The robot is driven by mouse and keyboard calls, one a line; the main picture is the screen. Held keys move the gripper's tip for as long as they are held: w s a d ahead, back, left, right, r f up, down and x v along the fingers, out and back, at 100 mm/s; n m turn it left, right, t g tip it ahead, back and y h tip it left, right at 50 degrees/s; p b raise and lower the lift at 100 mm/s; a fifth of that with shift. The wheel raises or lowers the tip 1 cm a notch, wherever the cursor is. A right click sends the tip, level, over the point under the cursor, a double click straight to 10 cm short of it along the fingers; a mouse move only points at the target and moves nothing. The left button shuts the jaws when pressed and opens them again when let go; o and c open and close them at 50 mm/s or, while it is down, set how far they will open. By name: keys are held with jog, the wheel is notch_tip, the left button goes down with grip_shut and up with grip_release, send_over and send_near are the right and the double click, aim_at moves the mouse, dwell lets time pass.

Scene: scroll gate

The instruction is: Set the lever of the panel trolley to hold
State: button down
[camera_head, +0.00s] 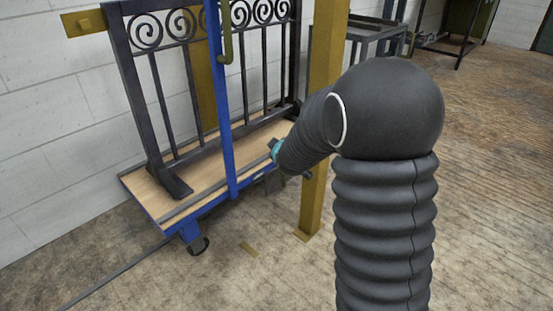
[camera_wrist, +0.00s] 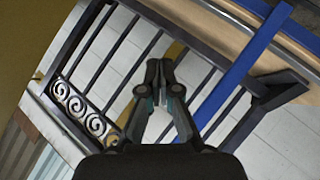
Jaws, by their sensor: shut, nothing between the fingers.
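The panel trolley (camera_head: 150,196) has a wooden deck with a blue edge, a blue upright post (camera_head: 222,110) and a caster underneath. A dark scroll gate (camera_head: 135,95) stands upright on it. In the wrist view, the gate (camera_wrist: 85,120), the blue post (camera_wrist: 240,65) and the deck (camera_wrist: 205,25) appear tilted. I cannot pick out the lever or its setting for certain. My gripper (camera_wrist: 158,68) is shut and empty, with its fingertips together. In the head view it is mostly hidden behind my arm, with a teal part showing near the deck's right side.
A yellow post (camera_head: 322,120) stands just right of the trolley, close to my arm. A yellow bracket (camera_head: 82,22) is on the white block wall (camera_head: 45,130). A grey metal table (camera_head: 375,35) stands behind. The floor at right is largely clear.

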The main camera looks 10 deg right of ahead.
jog(key=s+r+m+g, duration=0.2)
jog(key=s+r, duration=0.3)
jog(key=s, duration=0.5)
jog(key=s+r+m+g, duration=0.15)
jog(key=s+r, duration=0.25)
jog(key=s, duration=0.5)
jog(key=s+m+g, duration=0.3)
jog(key=s+m, duration=0.2)
jog(key=s, duration=1.7)
jog(key=shift+d, duration=0.3)
jog(key=shift+w, duration=0.1)
